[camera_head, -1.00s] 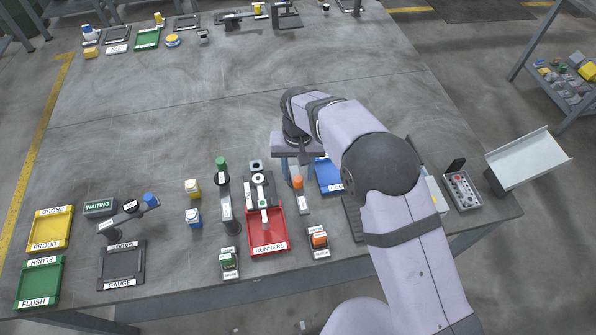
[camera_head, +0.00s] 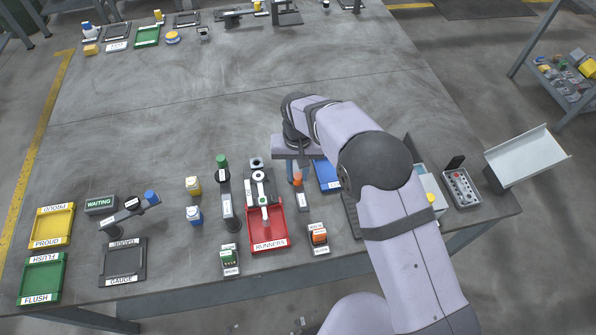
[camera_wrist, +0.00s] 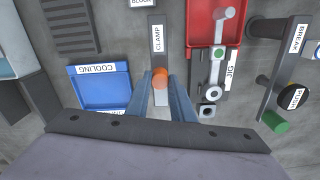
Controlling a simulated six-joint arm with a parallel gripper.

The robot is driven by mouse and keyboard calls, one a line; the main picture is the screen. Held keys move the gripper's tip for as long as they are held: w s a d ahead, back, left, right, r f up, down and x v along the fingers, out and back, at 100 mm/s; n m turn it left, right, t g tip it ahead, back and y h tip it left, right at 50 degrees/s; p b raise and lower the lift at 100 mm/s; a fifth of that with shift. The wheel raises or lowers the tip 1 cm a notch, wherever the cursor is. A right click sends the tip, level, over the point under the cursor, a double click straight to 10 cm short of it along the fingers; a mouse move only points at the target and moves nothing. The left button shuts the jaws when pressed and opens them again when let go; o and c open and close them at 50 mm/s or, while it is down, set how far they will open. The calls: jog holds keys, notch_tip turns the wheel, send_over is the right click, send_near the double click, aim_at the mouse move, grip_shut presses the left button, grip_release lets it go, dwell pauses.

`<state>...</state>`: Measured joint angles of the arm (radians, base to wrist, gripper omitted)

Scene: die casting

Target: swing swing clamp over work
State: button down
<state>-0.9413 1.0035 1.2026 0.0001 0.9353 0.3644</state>
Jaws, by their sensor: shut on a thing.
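The swing clamp (camera_head: 303,201) is a grey bar labelled CLAMP with an orange knob (camera_head: 298,179) at its far end. It also shows in the wrist view (camera_wrist: 157,43), pointing along the jig's side, not across it. My gripper (camera_wrist: 166,82) has its blue fingers closed around the orange knob, partly hiding it. In the head view my gripper (camera_head: 293,172) is at the knob. The jig (camera_wrist: 229,72) beside the clamp bears the work (camera_wrist: 215,73), a pale piece with round bosses and a rod reaching over the red tray (camera_wrist: 202,14).
The blue COOLING tray (camera_wrist: 98,88) lies on the clamp's other side. The BREAK lever (camera_wrist: 284,70) with its green end stands beyond the jig. The red RUNNERS tray (camera_head: 270,243) and an orange-topped block (camera_head: 318,236) are close to the clamp. The table's back middle is clear.

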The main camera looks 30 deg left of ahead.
jog(key=a+m+b, duration=0.3)
jog(key=a+m, duration=0.4)
jog(key=m, duration=1)
jog(key=shift+m, duration=0.4)
jog(key=shift+w+r, duration=0.1)
dwell(0.4)
jog(key=c, duration=1.5)
grip_release()
jog(key=shift+c, duration=0.2)
